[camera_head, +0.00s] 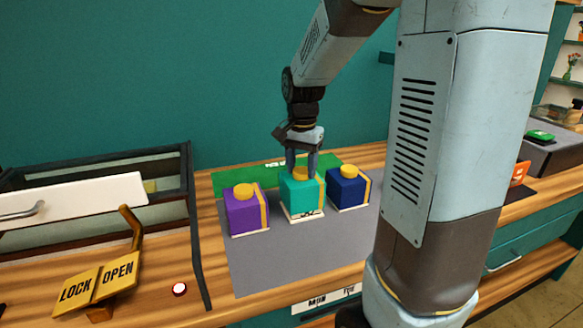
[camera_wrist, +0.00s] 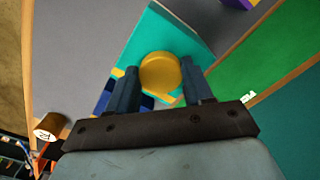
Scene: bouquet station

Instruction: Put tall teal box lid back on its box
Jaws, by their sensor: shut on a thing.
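The tall teal box (camera_head: 302,199) stands in the middle of a row of three boxes, on a white base. Its lid carries a yellow knob (camera_head: 300,173) and a yellow band runs down the right side. In the wrist view the teal lid top (camera_wrist: 142,45) and the round yellow knob (camera_wrist: 160,71) lie between my fingers. My gripper (camera_head: 303,166) is above the box, fingers pointing down, shut on the yellow knob. The lid appears to sit on the box; I cannot tell whether it is fully seated.
A purple box (camera_head: 246,210) stands close on the left and a navy box (camera_head: 347,187) close on the right, both with yellow knobs. They stand on a grey mat (camera_head: 270,265). A lock/open sign (camera_head: 97,282) and a glass-sided case (camera_head: 75,222) are at the left.

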